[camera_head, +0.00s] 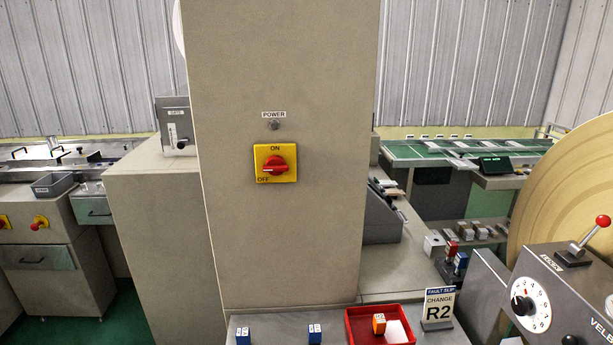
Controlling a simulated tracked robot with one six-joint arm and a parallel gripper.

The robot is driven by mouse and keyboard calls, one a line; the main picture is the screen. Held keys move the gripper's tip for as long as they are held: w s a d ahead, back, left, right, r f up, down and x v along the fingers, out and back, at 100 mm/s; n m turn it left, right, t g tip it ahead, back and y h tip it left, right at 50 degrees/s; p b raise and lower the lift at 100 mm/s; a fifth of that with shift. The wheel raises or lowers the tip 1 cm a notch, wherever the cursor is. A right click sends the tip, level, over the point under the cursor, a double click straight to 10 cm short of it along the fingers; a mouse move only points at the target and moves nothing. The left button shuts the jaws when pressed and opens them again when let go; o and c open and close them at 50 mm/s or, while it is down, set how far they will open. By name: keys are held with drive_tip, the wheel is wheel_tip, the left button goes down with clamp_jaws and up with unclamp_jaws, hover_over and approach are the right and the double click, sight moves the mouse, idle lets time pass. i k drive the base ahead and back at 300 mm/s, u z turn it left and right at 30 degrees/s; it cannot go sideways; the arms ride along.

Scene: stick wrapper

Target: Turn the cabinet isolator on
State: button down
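The cabinet isolator (275,163) is a yellow square plate with a red rotary handle (274,164), on the front face of a tall beige cabinet (290,230). The plate has ON at its top and OFF at its lower left. The red handle lies roughly horizontal, not pointing up at ON. A small dark grey power lamp (273,125) sits above it under a POWER label and looks unlit. My gripper is not in view, and nothing touches the handle.
A control box with a dial (530,305) and a large tan roll (560,190) stand at right. The space before the isolator looks clear.

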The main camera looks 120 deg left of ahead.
sight(275, 165)
drive_tip(key=i, duration=0.1)
drive_tip(key=u, duration=4.2)
drive_tip(key=i, duration=0.45)
drive_tip(key=z, duration=0.15)
